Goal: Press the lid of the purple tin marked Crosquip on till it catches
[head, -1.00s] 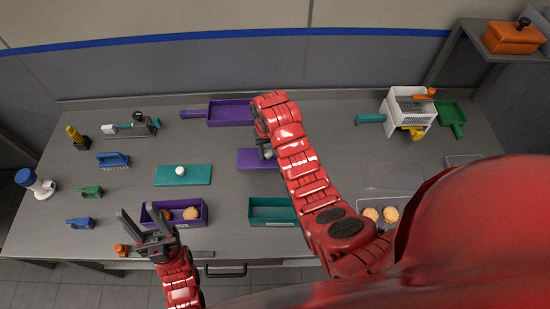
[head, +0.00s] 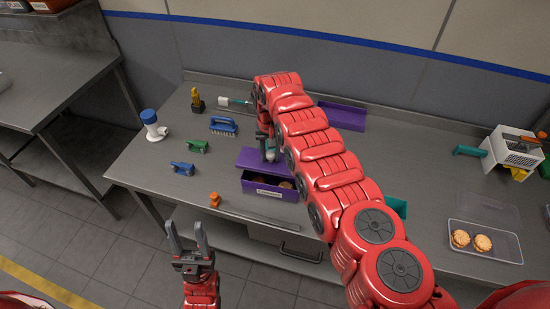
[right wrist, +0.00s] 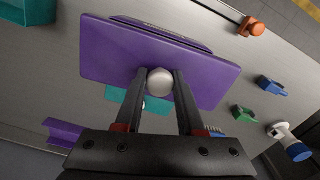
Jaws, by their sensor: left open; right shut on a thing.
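The purple tin (head: 287,194), with a white label too small to read, stands near the table's front edge in the head view. It is open at the front, with biscuits inside. My right gripper (right wrist: 160,76) is shut on the pale knob (right wrist: 159,82) of the purple lid (right wrist: 110,52). In the head view the lid (head: 247,156) is at the tin's far side, apparently above it and not covering the front; the exact gap cannot be told. A strip of the tin (right wrist: 165,31) shows past the lid in the right wrist view. My left gripper (head: 187,232) is open and empty, in front of the table.
A blue brush (head: 223,125), green (head: 198,146) and blue (head: 182,168) tools and an orange-topped item (head: 214,200) lie left of the tin. A purple tray (head: 342,115) lies behind my right arm. A teal tin (head: 396,207) and clear biscuit tray (head: 487,250) are to the right.

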